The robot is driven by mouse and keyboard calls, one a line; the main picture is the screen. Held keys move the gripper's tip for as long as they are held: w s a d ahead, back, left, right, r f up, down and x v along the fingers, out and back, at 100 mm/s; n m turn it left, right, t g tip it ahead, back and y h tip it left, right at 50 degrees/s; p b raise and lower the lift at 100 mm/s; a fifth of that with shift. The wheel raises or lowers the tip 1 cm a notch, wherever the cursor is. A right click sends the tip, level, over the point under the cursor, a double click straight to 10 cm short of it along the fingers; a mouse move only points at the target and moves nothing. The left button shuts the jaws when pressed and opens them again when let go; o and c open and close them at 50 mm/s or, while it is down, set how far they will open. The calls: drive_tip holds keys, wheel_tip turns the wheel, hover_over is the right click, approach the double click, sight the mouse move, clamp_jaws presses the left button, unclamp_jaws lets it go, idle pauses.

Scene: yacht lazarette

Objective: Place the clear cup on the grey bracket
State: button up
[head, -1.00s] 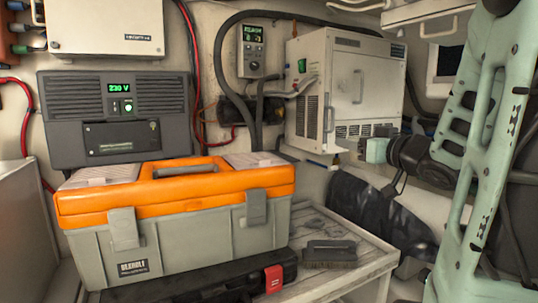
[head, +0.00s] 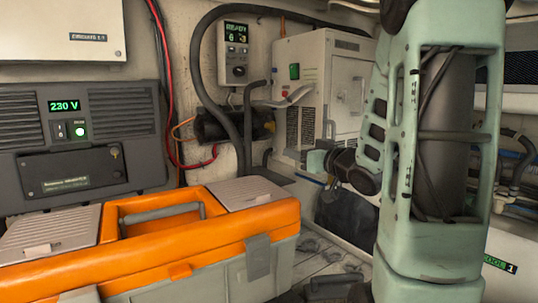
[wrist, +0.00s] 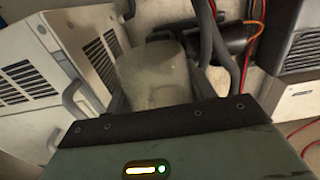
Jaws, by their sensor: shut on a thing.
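A clear, frosted-looking cup (wrist: 155,72) shows in the wrist view between the dark fingers of my gripper (wrist: 160,90). My gripper is shut on it, and the gripper body hides the cup's near end. In the head view my gripper (head: 318,162) is small, in front of the white cabinet at the back; I cannot make out the cup there.
An orange and grey toolbox (head: 190,255) fills the front left. Behind it stands a dark power unit (head: 70,140) reading 230 V. A white vented cabinet (head: 308,70) and a cable-fed controller (head: 234,52) are at the back. A dark grey block (head: 338,284) lies low on the bench.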

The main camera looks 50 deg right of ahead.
drive_tip(key=p+x, duration=0.6)
drive_tip(key=x, duration=0.8)
drive_tip(key=shift+w+r, duration=0.2)
drive_tip(key=shift+w, duration=0.05)
wheel_tip(320, 180, down, 3)
drive_tip(key=shift+s+r+p, duration=0.1)
drive_tip(key=shift+r+p, duration=0.05)
drive_tip(key=shift+p, duration=0.4)
drive_tip(key=shift+f+p, duration=0.8)
drive_tip(key=shift+f, duration=1)
drive_tip(key=shift+f+p, duration=0.35)
drive_tip(key=shift+p, duration=0.2)
drive_tip(key=shift+f, duration=0.2)
drive_tip(key=shift+f+b, duration=0.15)
drive_tip(key=shift+b, duration=0.15)
drive_tip(key=o, duration=1)
drive_tip(key=shift+w, duration=0.2)
drive_tip(key=shift+c, duration=0.2)
